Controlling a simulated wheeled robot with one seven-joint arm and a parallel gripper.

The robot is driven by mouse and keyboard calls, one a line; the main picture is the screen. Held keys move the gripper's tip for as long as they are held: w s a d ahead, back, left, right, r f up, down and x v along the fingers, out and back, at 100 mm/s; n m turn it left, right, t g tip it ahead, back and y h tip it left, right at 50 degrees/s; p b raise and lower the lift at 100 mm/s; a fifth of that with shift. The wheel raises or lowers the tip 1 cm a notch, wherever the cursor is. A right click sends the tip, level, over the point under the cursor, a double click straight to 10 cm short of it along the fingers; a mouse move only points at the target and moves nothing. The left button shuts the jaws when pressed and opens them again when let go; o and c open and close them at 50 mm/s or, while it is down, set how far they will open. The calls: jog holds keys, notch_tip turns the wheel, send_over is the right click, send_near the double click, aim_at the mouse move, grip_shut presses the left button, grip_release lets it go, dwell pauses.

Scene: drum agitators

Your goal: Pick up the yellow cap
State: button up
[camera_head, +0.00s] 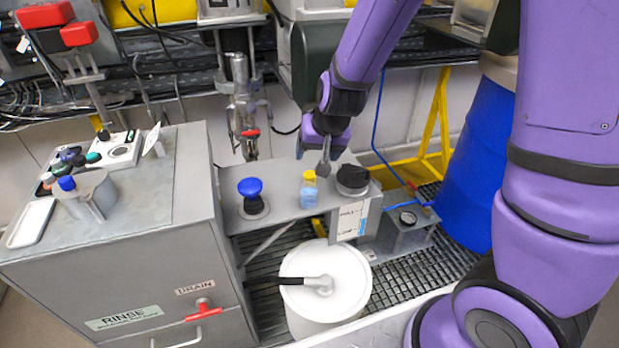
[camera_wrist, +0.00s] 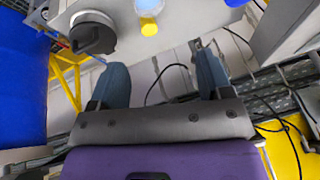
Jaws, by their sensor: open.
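The yellow cap (camera_head: 309,176) sits on top of a small clear bottle (camera_head: 309,196) with pale blue liquid, upright on the grey shelf. In the wrist view the yellow cap (camera_wrist: 149,27) lies ahead of the fingers, between their lines, with the bottle (camera_wrist: 148,7) cut off by the top edge. My gripper (camera_head: 324,168) is just right of and above the cap in the head view. In the wrist view my gripper (camera_wrist: 161,62) is open and empty, its two fingers apart and not touching the cap.
A black round knob (camera_head: 352,177) stands close to the right of the bottle, and a blue mushroom button (camera_head: 250,188) to its left. A white drum (camera_head: 326,283) is below in front. A blue drum (camera_head: 481,165) stands at right. The left bench (camera_head: 150,205) holds small containers.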

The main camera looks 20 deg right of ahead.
aim_at(310, 174)
jog(key=f, duration=0.5)
jog(key=w+f+h, duration=0.1)
jog(key=f, duration=0.4)
jog(key=f+h, duration=0.1)
jog(key=f, duration=0.5)
jog(key=shift+w+a+m, duration=0.3)
jog(key=shift+a+m, duration=0.05)
jog(key=shift+m, duration=0.05)
jog(key=w, duration=0.2)
jog(key=w+d, duration=0.1)
jog(key=w, duration=0.2)
jog(key=w+d, duration=0.1)
jog(key=w, duration=0.2)
jog(key=shift+d+f, duration=0.15)
jog(key=shift+d, duration=0.05)
jog(key=w, duration=0.2)
jog(key=w+d, duration=0.1)
jog(key=shift+w, duration=0.35)
jog(key=shift+x, duration=1.15)
jog(key=shift+d+f, duration=0.1)
jog(key=shift+f, duration=0.2)
jog(key=c, duration=1)
